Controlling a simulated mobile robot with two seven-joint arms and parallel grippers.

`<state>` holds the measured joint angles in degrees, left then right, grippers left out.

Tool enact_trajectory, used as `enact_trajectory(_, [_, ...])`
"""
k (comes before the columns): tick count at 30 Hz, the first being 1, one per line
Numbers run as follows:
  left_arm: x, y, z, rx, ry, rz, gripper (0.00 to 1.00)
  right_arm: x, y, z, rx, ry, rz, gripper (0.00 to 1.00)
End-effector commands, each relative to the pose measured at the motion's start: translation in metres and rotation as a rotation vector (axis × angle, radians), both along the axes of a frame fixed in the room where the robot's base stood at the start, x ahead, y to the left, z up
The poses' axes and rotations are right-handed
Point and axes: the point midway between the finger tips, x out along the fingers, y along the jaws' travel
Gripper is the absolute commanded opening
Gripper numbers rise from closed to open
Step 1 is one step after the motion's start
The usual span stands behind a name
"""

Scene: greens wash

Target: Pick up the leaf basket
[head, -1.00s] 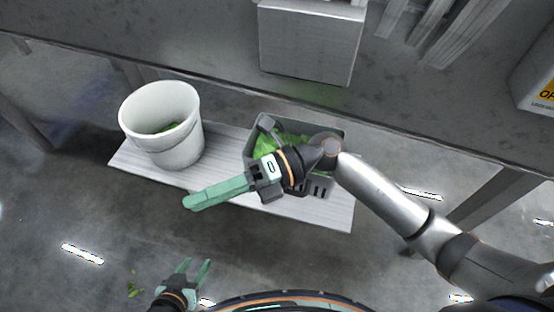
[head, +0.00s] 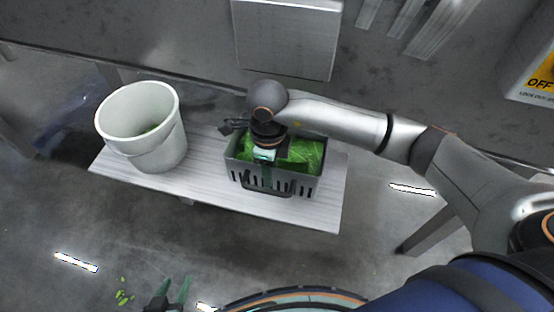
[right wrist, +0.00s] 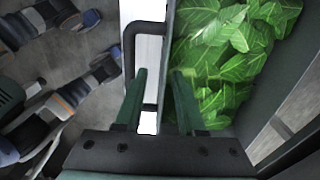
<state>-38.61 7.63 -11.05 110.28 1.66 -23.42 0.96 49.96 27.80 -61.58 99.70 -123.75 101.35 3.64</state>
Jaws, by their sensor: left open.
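The leaf basket (head: 305,187) is grey with slotted sides and stands on the low pale bench, filled with green leaves (head: 304,152). My right gripper (head: 267,180) points down at its front side, and its wrist hides part of the leaves. In the right wrist view, the right gripper (right wrist: 161,85) is open, one finger on each side of the basket's rim (right wrist: 168,45). The dark basket handle (right wrist: 130,50) sticks out on the outer side, near the left finger. My left gripper (head: 176,291) is open and empty at the bottom, away from the basket.
A white bucket (head: 150,140) with some green inside stands on the bench (head: 205,185) left of the basket. A grey counter (head: 180,55) overhangs behind. A few loose leaves (head: 123,293) lie on the floor. The floor in front of the bench is otherwise mostly clear.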

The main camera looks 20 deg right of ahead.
Motion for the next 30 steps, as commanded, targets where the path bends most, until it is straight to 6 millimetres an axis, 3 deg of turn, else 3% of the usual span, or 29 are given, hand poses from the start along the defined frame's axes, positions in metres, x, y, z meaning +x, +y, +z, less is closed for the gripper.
enact_trajectory(7, [0.0,0.001,0.002,0.0,-0.002,0.001,0.5,0.0,-0.001,-0.021,0.001,0.003,0.0,0.39])
enact_trajectory(15, [0.001,0.003,0.003,0.003,-0.007,0.005,0.5,0.002,-0.002,-0.059,0.002,0.002,0.001,0.39])
enact_trajectory(24, [0.0,0.003,0.002,0.003,-0.004,0.005,0.5,0.003,-0.002,-0.064,0.002,0.0,0.002,0.39])
enact_trajectory(30, [-0.001,0.003,0.001,0.004,0.0,0.004,0.5,0.003,-0.002,-0.064,0.002,0.0,0.001,0.17])
